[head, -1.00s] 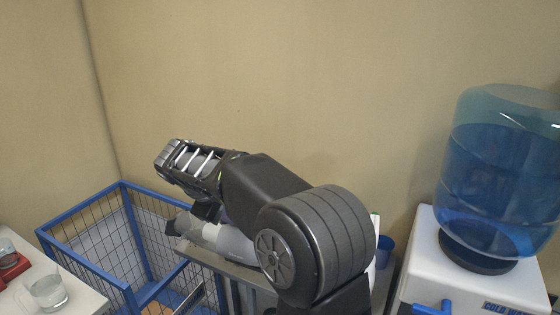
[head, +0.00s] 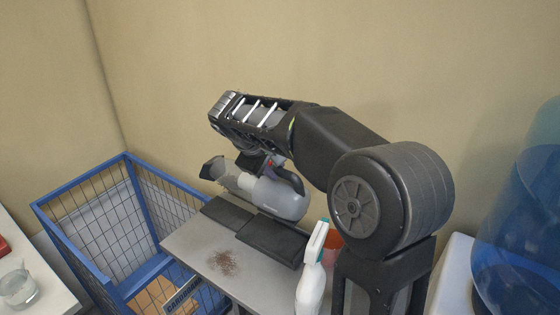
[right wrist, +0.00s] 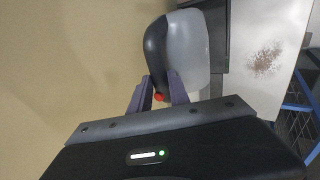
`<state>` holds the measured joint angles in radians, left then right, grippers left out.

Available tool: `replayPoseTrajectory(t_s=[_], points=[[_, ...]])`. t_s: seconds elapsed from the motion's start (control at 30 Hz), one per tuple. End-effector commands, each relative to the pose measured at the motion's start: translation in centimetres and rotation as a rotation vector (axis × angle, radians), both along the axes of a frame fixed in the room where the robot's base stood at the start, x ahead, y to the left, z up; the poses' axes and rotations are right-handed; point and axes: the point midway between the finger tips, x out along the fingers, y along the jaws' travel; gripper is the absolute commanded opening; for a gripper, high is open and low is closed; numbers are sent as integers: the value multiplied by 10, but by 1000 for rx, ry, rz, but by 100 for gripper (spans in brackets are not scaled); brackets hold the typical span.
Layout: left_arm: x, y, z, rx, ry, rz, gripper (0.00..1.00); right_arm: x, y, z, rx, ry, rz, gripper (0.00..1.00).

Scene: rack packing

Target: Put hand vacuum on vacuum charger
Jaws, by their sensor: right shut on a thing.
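The hand vacuum (head: 278,198), with a grey body and a dark nozzle pointing left, is held above the small grey table (head: 190,243). My right gripper (right wrist: 160,88) is shut on its dark handle; a red button shows between the fingers in the right wrist view, with the pale vacuum body (right wrist: 187,45) beyond. In the head view my wrist partly covers the grip. Flat dark pieces (head: 272,239) lie on the table just below the vacuum and look like the vacuum charger. I cannot tell whether the vacuum touches them. My left gripper is out of view.
Brown crumbs (head: 224,263) lie on the table. A white spray bottle (head: 311,285) stands at its front right, close to my arm. A blue wire cart (head: 125,160) holding a cardboard box is at left. A water cooler (head: 530,220) stands at right.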

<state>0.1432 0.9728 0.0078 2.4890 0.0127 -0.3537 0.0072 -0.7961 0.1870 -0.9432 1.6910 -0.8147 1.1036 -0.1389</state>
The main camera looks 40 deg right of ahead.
Motion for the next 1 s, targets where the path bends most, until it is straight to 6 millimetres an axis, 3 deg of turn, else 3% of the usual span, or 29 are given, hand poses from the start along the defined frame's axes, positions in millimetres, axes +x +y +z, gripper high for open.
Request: replayPoseTrajectory(t_s=[0.47, 1.0], points=[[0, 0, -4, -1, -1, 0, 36, 1, 0, -3, -1, -4, 1, 0], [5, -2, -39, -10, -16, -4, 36, 1, 0, -48, 0, -4, 0, 0]])
